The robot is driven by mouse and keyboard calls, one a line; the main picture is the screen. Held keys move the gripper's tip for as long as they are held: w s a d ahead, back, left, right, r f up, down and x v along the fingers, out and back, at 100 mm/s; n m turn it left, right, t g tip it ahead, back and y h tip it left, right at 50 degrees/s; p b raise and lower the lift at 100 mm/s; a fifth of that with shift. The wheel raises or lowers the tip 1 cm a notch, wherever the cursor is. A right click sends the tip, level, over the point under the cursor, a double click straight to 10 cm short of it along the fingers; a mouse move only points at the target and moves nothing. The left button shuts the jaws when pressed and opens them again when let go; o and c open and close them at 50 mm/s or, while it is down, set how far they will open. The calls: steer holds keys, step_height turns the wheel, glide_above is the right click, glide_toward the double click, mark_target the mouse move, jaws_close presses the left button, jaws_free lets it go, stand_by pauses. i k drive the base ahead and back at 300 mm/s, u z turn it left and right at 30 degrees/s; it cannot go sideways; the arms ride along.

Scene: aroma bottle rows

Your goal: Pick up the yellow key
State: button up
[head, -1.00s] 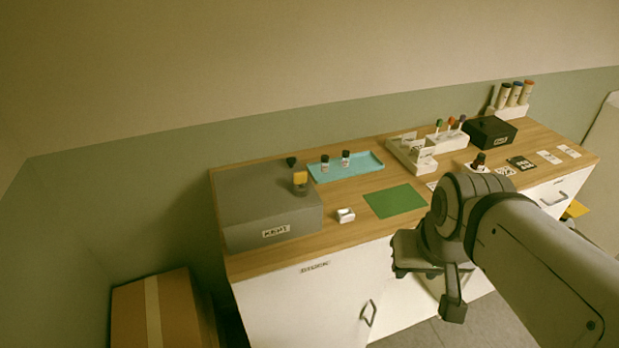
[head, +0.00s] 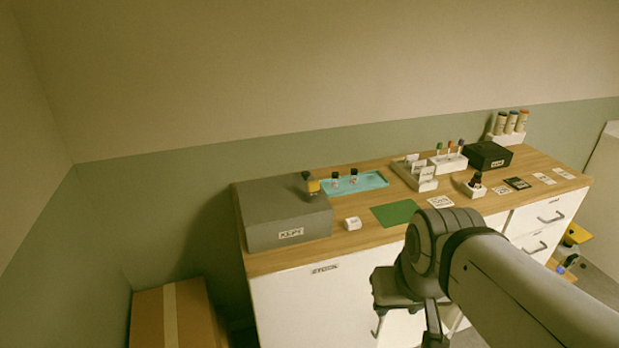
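I cannot make out a yellow key in the head view. A small yellow-and-dark object (head: 312,185), like a bottle with a yellow label, stands by the right back edge of the grey box. A yellow item (head: 577,234) shows low at the far right, beyond the counter; what it is cannot be told. My arm reaches in from the lower right, in front of the cabinet. My gripper (head: 408,332) points down near the bottom edge of the picture, apart from the things on the counter. Its fingertips are not clear, so its opening cannot be told.
The wooden counter (head: 290,262) holds the grey box (head: 262,222), a teal tray (head: 372,182) with two small bottles, a green mat (head: 394,213), a white block (head: 352,224), white racks (head: 428,184) and a black box (head: 488,155). A cardboard box (head: 195,310) stands lower left.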

mark_target(313, 187)
steer(key=z, duration=0.05)
steer(key=i, duration=1)
steer(key=u, duration=0.05)
